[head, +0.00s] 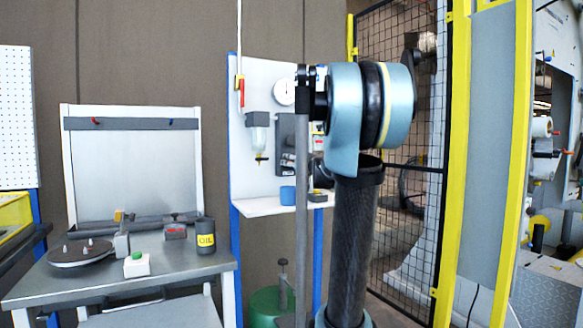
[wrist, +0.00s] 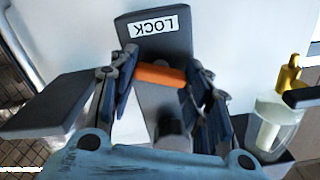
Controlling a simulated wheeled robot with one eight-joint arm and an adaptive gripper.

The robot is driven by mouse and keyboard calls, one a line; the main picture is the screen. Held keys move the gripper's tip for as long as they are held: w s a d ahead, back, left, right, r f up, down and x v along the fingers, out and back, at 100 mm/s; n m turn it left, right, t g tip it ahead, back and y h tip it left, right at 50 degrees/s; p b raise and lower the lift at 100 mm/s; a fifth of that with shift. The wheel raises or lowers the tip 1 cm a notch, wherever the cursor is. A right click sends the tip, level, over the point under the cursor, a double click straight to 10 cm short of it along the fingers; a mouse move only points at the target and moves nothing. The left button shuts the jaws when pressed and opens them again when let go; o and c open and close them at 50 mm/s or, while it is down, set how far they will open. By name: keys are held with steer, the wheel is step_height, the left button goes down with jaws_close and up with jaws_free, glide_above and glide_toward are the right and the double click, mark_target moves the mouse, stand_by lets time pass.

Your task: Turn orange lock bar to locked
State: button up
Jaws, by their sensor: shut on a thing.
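The orange lock bar (wrist: 160,75) lies across a dark grey plate in the wrist view, close to level and slightly tilted. A white label reading LOCK (wrist: 153,25), upside down in this view, is at the plate's upper end. My gripper (wrist: 158,78) is shut on the bar, with one dark finger at each end of it. In the head view a dark grey plate (head: 285,135) shows on the white panel, partly hidden by my arm. The bar and my gripper cannot be made out there.
A clear filter bowl (wrist: 270,125) with a yellow fitting is beside the plate; it also shows in the head view (head: 258,137). A round gauge (head: 284,92) is above. A small shelf (head: 268,207) juts out below. A workbench (head: 125,268) stands left, a mesh fence (head: 405,190) right.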

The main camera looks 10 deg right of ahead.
steer(key=m, duration=1.3)
steer(key=shift+d+f, duration=0.2)
steer(key=shift+d, duration=0.05)
steer(key=shift+m, duration=0.3)
steer(key=o, duration=1.1)
steer(key=shift+c, duration=0.2)
steer(key=v, duration=1.1)
steer(key=shift+s, duration=0.4)
